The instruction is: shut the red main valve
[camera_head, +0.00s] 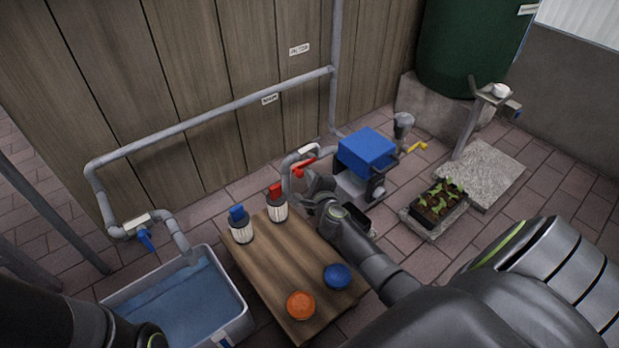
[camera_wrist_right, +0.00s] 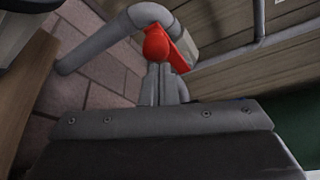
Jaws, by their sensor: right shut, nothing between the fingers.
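The red main valve handle (camera_head: 304,166) sits on a grey pipe beside the blue pump, behind the wooden table. It also shows in the right wrist view (camera_wrist_right: 157,46), with its rounded red end toward the camera. My right gripper (camera_head: 311,183) is at the valve. In the wrist view its closed fingers (camera_wrist_right: 160,84) stand right at the red handle, with nothing between them. Whether they touch it I cannot tell. My left gripper is not visible; only a dark part of my left arm shows at the lower left.
A wooden table (camera_head: 272,258) carries red-topped and blue-topped containers, an orange bowl (camera_head: 300,305) and a blue bowl (camera_head: 337,275). The blue pump (camera_head: 367,150) stands close right of the valve. A water tub (camera_head: 238,318), a blue-handled valve (camera_head: 146,240) and a planter (camera_head: 437,203) stand around.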

